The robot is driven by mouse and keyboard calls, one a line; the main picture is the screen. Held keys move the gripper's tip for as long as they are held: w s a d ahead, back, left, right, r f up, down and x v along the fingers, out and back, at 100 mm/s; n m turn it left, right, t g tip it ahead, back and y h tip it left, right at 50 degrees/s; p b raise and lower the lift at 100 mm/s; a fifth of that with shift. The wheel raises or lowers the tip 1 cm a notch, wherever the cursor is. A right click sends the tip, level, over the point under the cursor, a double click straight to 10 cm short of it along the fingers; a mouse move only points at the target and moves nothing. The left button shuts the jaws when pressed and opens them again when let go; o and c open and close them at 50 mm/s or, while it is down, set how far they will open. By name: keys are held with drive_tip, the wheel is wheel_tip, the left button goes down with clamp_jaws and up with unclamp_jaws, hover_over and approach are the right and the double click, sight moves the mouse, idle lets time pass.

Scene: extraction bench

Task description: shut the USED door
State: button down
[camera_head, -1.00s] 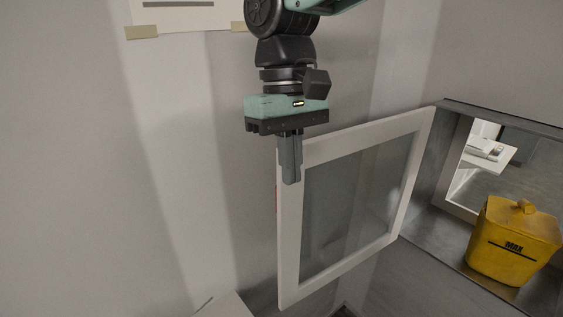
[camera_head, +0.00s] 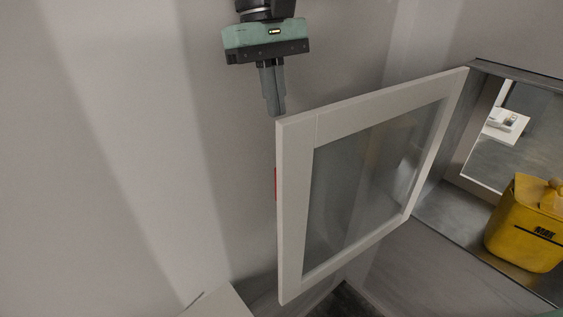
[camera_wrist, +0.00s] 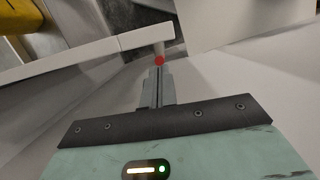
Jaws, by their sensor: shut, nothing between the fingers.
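The door (camera_head: 297,210) is a white frame with a glass pane, standing open and swung out from the grey cabinet at the right of the head view. No label reading USED is visible on it. A bit of red (camera_head: 276,184) shows at its free edge. My gripper (camera_head: 274,112) is shut and empty, pointing down by the top corner of the door's free edge; I cannot tell whether it touches. In the wrist view, the fingertips (camera_wrist: 158,72) lie close to a red round spot (camera_wrist: 159,60) on a pale post at the door edge.
A pale surface (camera_head: 218,303) sits low at the bottom, left of the door. The wall left of the gripper is bare.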

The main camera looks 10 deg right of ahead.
sight(284, 160)
drive_tip(key=p+x, duration=0.1)
drive_tip(key=x, duration=0.2)
drive_tip(key=p+x, duration=0.1)
drive_tip(key=x, duration=0.3)
drive_tip(key=p+x, duration=0.1)
drive_tip(key=x, duration=0.2)
drive_tip(key=shift+w+f, duration=0.25)
drive_tip(key=shift+f, duration=0.15)
drive_tip(key=shift+s+d, duration=0.1)
